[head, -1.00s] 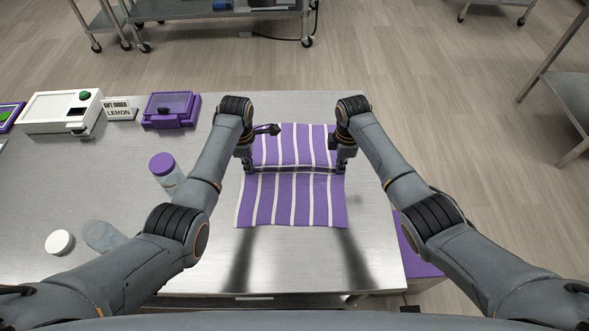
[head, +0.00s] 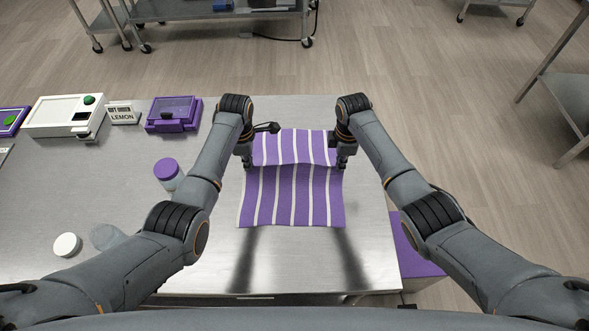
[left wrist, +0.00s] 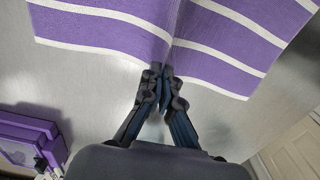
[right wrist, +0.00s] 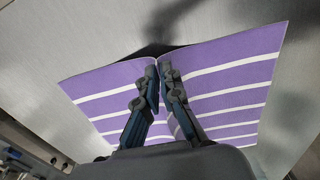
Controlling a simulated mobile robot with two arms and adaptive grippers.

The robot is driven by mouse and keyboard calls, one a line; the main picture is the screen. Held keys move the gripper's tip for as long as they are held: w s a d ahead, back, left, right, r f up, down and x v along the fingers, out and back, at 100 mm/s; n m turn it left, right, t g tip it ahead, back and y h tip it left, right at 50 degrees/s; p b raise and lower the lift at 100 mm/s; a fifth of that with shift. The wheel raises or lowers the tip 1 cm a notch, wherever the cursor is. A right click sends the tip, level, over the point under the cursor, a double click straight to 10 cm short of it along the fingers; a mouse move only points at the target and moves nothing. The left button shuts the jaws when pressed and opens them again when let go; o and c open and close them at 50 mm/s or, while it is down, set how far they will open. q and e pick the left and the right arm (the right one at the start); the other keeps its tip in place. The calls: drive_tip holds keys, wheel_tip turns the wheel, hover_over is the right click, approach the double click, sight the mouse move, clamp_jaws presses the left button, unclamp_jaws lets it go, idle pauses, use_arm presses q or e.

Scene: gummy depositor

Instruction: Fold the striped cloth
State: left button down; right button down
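The purple cloth with white stripes (head: 290,200) lies on the steel table, with a raised ridge running across it between my grippers. The ridge splits it into a far part and a nearer part. My left gripper (head: 247,165) is at the left end of the ridge; in the left wrist view its fingers (left wrist: 160,78) are closed together on the cloth's edge. My right gripper (head: 342,164) is at the right end; in the right wrist view its fingers (right wrist: 158,78) are close together with the cloth's ridge between them. The fingers partly hide the pinched cloth.
A purple-lidded jar (head: 167,170), a white lid (head: 67,245) and a clear container (head: 105,237) stand left of my left arm. The table in front of the cloth is clear.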

use_arm(q)
drive_tip(key=shift+r, duration=0.6)
use_arm(e)
drive_tip(key=shift+r, duration=0.6)
